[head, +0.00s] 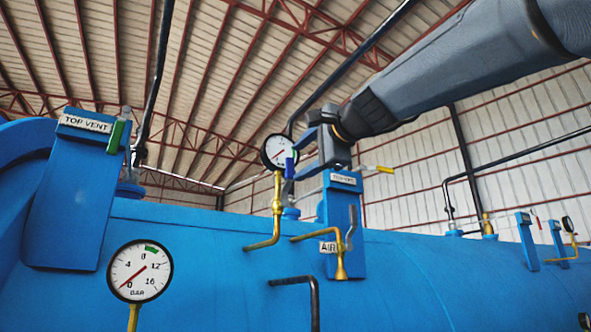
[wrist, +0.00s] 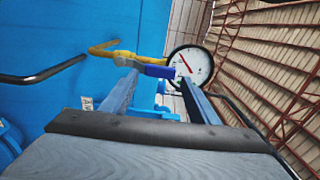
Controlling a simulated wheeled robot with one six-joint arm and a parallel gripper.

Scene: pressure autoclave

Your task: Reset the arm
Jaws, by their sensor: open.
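My gripper (head: 300,156) is at the end of my arm, which reaches in from the upper right of the head view. In the wrist view its two blue fingers (wrist: 160,84) are apart, with nothing held between them. A small blue valve handle (wrist: 160,71) on a brass pipe (wrist: 112,50) shows between and just beyond the fingertips. The same blue handle (head: 290,168) is close to my fingertips in the head view. Whether they touch it, I cannot tell. A round white gauge (wrist: 190,65) stands behind the handle; it also shows in the head view (head: 279,151).
The blue autoclave vessel (head: 200,255) fills the lower part. A larger bar gauge (head: 139,271) reads near zero. A TOP VENT panel (head: 70,200) with a green handle (head: 117,136) stands left. Another labelled panel (head: 342,240) and brass pipes are below my gripper. Open air lies above.

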